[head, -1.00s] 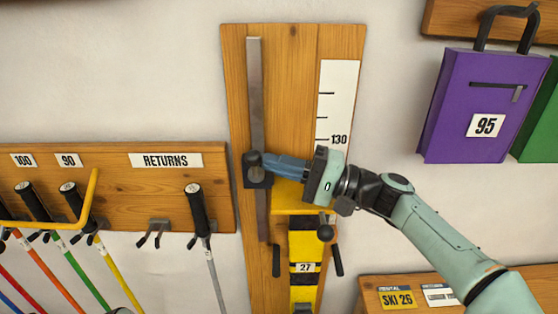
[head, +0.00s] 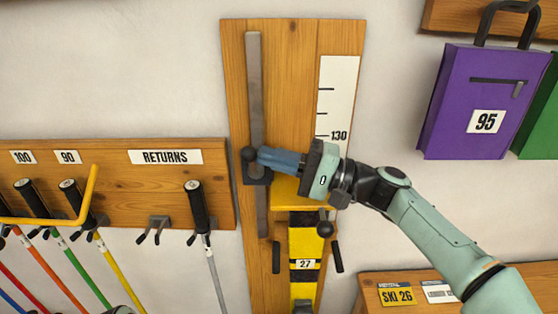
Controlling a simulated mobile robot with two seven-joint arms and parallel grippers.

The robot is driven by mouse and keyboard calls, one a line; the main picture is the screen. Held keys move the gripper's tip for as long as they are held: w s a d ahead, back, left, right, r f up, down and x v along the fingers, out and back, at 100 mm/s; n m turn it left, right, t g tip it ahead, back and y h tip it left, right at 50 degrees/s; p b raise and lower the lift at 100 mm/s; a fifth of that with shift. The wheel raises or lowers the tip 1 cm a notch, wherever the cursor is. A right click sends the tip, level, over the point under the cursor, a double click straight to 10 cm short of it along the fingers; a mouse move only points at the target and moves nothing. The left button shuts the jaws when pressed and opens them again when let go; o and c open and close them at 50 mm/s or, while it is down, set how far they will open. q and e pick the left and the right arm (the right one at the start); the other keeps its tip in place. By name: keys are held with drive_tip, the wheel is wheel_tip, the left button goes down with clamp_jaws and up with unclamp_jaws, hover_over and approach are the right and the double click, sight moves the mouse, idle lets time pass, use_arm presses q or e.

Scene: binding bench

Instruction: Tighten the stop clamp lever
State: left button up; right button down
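The stop clamp is a dark block (head: 257,174) on a grey metal rail (head: 255,85), fixed to a tall wooden board. Its lever shows as a black ball knob (head: 248,155) at the block's upper left; the rest of the lever is hidden behind my fingers. My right gripper (head: 262,157) comes from the right, with its blue fingertips against or just beside the knob. Its fingers look closed together, with nothing visible between them. Whether they touch the knob cannot be told for certain.
A yellow block (head: 290,188) sits just below my fingers, above a black-and-yellow ski part marked 27 (head: 305,243) with dark handles around it. A white scale (head: 338,100) is on the board's right. Poles hang from the returns rack (head: 165,180); a purple bag (head: 480,90) hangs right.

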sight(251, 152)
drive_tip(key=shift+a+r, duration=0.35)
drive_tip(key=shift+a, duration=0.35)
drive_tip(key=shift+a+r, duration=0.2)
drive_tip(key=shift+a, duration=0.25)
drive_tip(key=shift+a+r, duration=0.1)
drive_tip(key=shift+a, duration=0.45)
drive_tip(key=shift+a+r+h, duration=0.15)
drive_tip(key=shift+a+h, duration=0.15)
drive_tip(key=shift+h, duration=0.1)
drive_tip(key=shift+a+n+h+p, duration=0.25)
drive_tip(key=shift+n+h+p, duration=0.05)
drive_tip(key=shift+h+p, duration=0.1)
drive_tip(key=shift+a+f, duration=0.3)
drive_tip(key=shift+a, duration=0.2)
use_arm(q)
drive_tip(key=shift+w+r, duration=0.3)
drive_tip(key=shift+r, duration=0.1)
use_arm(e)
drive_tip(key=shift+a+f, duration=0.15)
drive_tip(key=shift+a, duration=0.1)
